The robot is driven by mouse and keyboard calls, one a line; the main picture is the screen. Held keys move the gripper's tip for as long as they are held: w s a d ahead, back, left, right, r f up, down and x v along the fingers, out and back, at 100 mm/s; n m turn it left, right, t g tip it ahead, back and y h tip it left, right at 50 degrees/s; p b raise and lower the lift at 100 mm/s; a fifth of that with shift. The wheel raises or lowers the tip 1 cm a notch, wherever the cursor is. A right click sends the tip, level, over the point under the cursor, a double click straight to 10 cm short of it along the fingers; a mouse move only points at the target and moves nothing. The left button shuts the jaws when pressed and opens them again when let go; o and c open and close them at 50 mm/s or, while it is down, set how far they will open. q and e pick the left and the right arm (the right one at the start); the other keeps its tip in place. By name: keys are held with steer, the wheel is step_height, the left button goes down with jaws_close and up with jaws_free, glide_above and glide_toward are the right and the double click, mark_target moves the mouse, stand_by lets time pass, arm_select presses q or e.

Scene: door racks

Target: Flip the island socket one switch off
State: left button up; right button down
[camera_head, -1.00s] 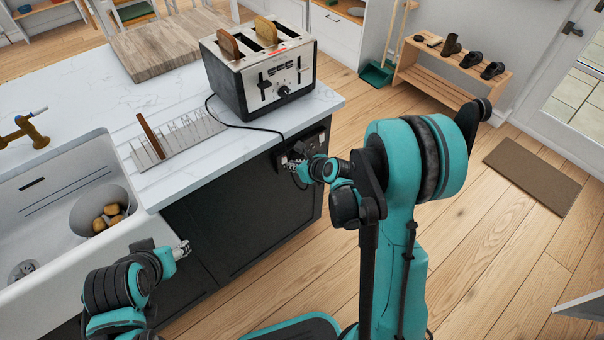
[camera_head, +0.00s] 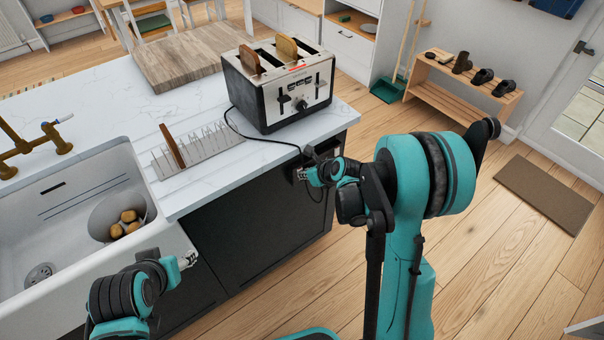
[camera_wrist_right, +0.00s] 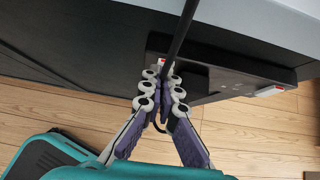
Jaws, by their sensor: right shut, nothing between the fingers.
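The island socket (camera_head: 326,151) is a dark panel on the end of the dark island, under the worktop overhang. It also shows in the right wrist view (camera_wrist_right: 225,82).
The toaster (camera_head: 280,84) with bread stands on the worktop above the socket. Its black cord (camera_wrist_right: 182,32) hangs down past my right fingers. A plate rack (camera_head: 193,150) and the sink (camera_head: 75,225) are to the left.

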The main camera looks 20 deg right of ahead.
arm_select(q)
steer(key=shift+w+r+p, duration=0.15)
steer(key=shift+r+p, duration=0.3)
steer(key=shift+p, duration=0.1)
arm_select(e)
steer(key=shift+w+d+r, duration=0.1)
steer(key=shift+w+r, duration=0.05)
steer(key=shift+r, duration=0.6)
